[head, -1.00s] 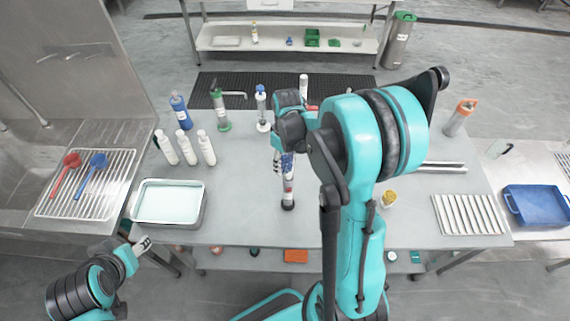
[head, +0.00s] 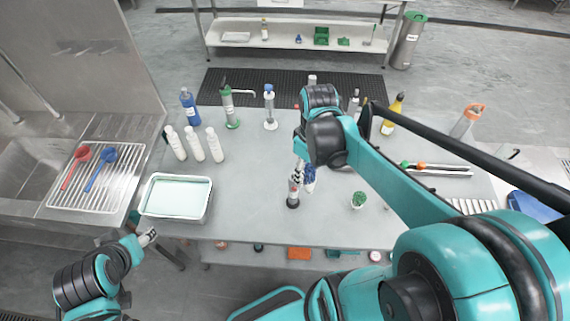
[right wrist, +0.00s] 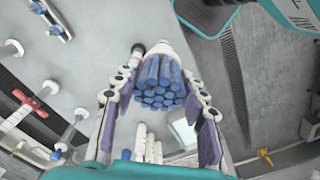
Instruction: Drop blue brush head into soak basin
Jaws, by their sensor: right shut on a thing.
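The blue brush head (head: 310,179) is a bundle of thick blue bristles. In the right wrist view, the brush head (right wrist: 158,84) sits between the two fingers of my right gripper (right wrist: 158,100). In the head view, my right gripper (head: 302,168) is shut on it, close beside an upright handle-like piece with a dark foot (head: 293,200). Whether the two touch is unclear. The soak basin (head: 150,212) is a white-rimmed metal tray of pale liquid, left of the gripper. My left gripper (head: 147,237) hangs off the table's front-left edge; its jaw opening is too small to judge.
Three white bottles (head: 195,145) stand behind the basin, with a blue bottle (head: 189,105) and upright pumps beyond. A green brush head (head: 358,200) stands right of my right gripper. A rack with red and blue scoops (head: 101,168) lies at left. Table between basin and gripper is clear.

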